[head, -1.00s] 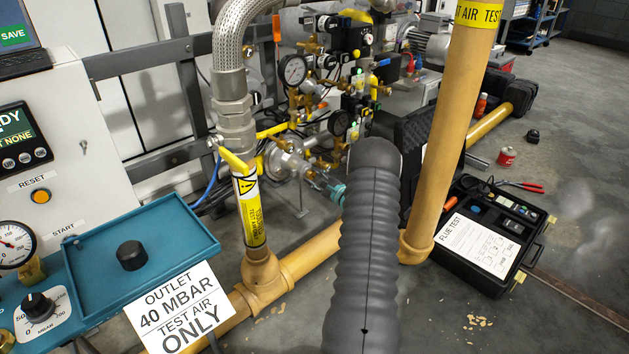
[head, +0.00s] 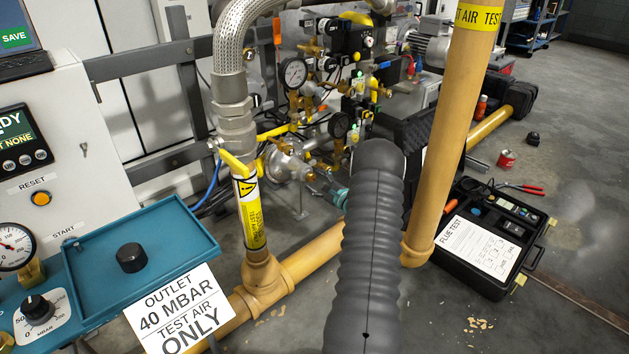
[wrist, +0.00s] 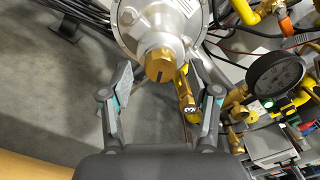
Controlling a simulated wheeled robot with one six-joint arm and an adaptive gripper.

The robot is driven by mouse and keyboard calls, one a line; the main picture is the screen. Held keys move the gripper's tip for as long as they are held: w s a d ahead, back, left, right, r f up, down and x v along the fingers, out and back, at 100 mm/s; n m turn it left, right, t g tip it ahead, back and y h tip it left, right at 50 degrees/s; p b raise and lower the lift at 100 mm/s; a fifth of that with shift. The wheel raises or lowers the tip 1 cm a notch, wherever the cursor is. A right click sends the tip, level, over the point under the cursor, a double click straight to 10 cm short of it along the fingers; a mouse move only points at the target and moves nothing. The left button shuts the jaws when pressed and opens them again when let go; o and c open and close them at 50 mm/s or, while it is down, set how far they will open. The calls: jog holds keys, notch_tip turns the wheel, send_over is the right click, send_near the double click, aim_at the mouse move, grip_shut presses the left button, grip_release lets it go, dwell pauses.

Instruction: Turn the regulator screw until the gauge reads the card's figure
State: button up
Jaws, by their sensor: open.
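The regulator (head: 285,162) is a silver round body on the pipework in the head view. In the wrist view its brass screw (wrist: 160,66) faces me, with a dark mark on its face. My gripper (wrist: 164,84) is open, its fingers apart on either side below the screw, holding nothing. In the head view my gripper (head: 330,188) is beside the regulator, partly behind my arm. The card (head: 175,312) reads "OUTLET 40 MBAR TEST AIR ONLY". A dark-faced gauge (wrist: 274,80) is right of the screw; its reading is too small to tell.
A yellow-handled valve and braided hose (head: 233,55) stand left of the regulator. A black cap lies in the teal tray (head: 190,240). A tan upright pipe (head: 452,130) stands right of my arm. An open flue test case (head: 490,235) lies on the floor.

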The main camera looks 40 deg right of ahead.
jog(key=s, duration=1)
jog(key=shift+s+d, duration=0.35)
jog(key=shift+s, duration=0.05)
